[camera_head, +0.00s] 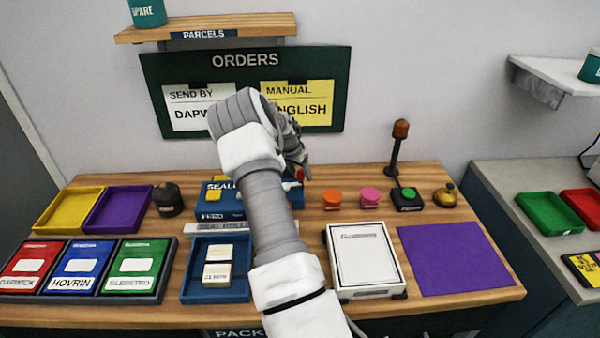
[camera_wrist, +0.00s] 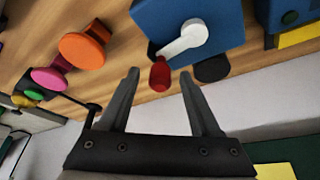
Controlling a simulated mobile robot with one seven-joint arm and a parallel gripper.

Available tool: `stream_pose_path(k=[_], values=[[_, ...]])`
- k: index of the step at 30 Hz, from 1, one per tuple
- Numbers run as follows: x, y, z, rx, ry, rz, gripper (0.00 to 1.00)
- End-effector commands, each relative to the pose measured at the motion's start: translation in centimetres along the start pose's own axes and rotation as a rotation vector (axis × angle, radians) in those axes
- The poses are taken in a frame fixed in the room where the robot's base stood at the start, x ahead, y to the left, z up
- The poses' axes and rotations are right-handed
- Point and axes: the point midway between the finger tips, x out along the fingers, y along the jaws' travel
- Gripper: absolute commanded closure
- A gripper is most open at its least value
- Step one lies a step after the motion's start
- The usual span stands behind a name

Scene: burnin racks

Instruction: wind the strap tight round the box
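A blue machine (camera_head: 215,207) with a partly hidden label starting "SEAL" stands at the back middle of the table, partly behind my arm. In the wrist view the blue body (camera_wrist: 180,20) carries a white crank arm (camera_wrist: 183,40) with a red knob (camera_wrist: 160,76). My gripper (camera_wrist: 159,73) is open. The red knob shows between its two fingertips, with a visible gap on each side; I cannot tell how far off it is in depth. In the head view my arm hides the fingers. I cannot make out a strap, nor tell which thing is the box.
An orange button (camera_head: 332,198), a pink button (camera_head: 371,196) and a green button (camera_head: 408,194) stand right of the machine. A white-topped case (camera_head: 365,262) and a purple mat (camera_head: 455,260) lie in front. A blue tray (camera_head: 187,285) holds cream blocks (camera_head: 217,275).

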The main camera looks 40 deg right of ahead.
Motion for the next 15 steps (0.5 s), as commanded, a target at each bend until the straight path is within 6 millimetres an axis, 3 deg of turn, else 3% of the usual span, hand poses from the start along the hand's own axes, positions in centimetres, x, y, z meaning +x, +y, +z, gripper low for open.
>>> stream_pose_path(k=[8, 15], values=[[-0.2, 0.0, 0.0, 0.0, 0.001, -0.001, 0.37], [-3.1, -0.1, -0.1, 0.0, 0.003, -0.004, 0.37]])
